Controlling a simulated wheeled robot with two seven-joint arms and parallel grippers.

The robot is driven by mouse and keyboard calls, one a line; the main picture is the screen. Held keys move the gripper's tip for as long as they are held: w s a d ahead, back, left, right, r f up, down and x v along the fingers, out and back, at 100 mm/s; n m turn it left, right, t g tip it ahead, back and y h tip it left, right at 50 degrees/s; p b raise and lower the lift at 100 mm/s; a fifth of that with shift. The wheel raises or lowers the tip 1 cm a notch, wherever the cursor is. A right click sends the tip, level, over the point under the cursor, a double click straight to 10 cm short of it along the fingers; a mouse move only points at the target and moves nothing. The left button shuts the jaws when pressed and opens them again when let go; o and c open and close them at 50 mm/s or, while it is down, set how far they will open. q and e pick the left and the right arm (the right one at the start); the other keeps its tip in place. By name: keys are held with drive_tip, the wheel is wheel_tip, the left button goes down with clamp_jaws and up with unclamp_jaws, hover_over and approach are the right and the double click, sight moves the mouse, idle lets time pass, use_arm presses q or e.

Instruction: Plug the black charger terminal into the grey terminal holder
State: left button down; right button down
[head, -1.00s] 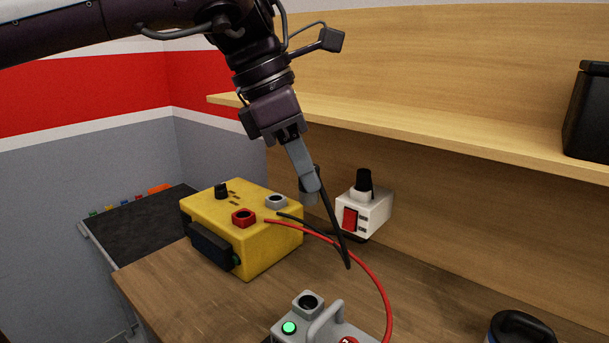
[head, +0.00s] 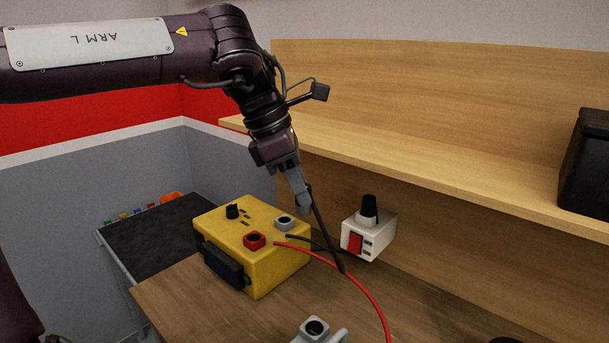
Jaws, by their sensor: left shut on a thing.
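My left gripper (head: 302,204) is shut, with the black charger terminal mostly hidden between its fingers. A black cable (head: 325,238) hangs from the fingers. The grey terminal holder (head: 285,221) is a grey ring with a dark opening on top of the yellow box (head: 275,271). The gripper is just up and right of this holder in the picture. A gap shows between fingertips and holder, but the exact height cannot be told. My right gripper is not in view.
A red cable (head: 352,283) arcs to the lower right. A white box (head: 377,241) stands behind right, under a wooden shelf (head: 400,160). A grey device (head: 318,328) is at the bottom edge.

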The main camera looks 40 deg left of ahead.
use_arm(q)
drive_tip(key=w+a+p, duration=0.1)
drive_tip(key=a+p, duration=0.1)
drive_tip(key=w+a+p, duration=0.1)
drive_tip(key=w+a, duration=0.1)
drive_tip(key=shift+w+a+p, duration=0.1)
drive_tip(key=shift+w+p, duration=0.15)
drive_tip(key=shift+p, duration=0.15)
drive_tip(key=shift+r, duration=0.1)
